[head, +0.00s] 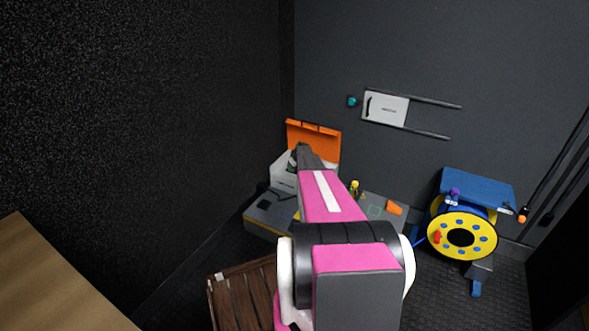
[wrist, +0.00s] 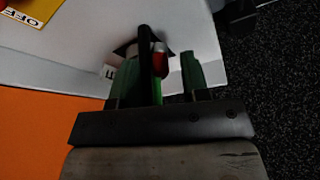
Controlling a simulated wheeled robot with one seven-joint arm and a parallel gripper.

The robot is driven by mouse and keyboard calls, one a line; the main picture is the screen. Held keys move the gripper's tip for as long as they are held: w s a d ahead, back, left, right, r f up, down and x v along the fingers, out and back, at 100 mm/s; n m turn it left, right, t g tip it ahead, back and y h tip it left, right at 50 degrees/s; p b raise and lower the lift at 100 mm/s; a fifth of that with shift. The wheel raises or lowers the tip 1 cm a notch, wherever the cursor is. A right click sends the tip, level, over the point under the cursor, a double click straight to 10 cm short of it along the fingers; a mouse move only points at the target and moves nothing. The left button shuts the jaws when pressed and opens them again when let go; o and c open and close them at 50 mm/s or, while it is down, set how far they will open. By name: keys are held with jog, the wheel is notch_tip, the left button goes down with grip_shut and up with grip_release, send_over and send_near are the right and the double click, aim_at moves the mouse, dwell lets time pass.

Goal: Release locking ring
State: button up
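My gripper (wrist: 160,80) shows in the wrist view with its dark green fingers apart, close to a white panel (wrist: 90,35). A small red part (wrist: 160,60) with a pale end shows between the fingers, beside a black upright bar (wrist: 146,62). A gap shows between the red part and the right finger. I cannot tell whether the red part belongs to the locking ring; no ring can be made out clearly. In the head view my arm hides most of the gripper, which is by the white unit (head: 283,176) and the orange panel (head: 314,139).
A grey bench (head: 262,217) carries the white unit and a small orange piece (head: 394,208). A yellow and blue cable reel (head: 461,237) stands right of it. A slatted brown crate (head: 238,290) is in front, and a wooden surface (head: 45,285) is at lower left.

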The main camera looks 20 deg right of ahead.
jog(key=v, duration=1)
jog(key=shift+s+r, duration=0.2)
jog(key=shift+r, duration=0.15)
jog(key=shift+d, duration=0.1)
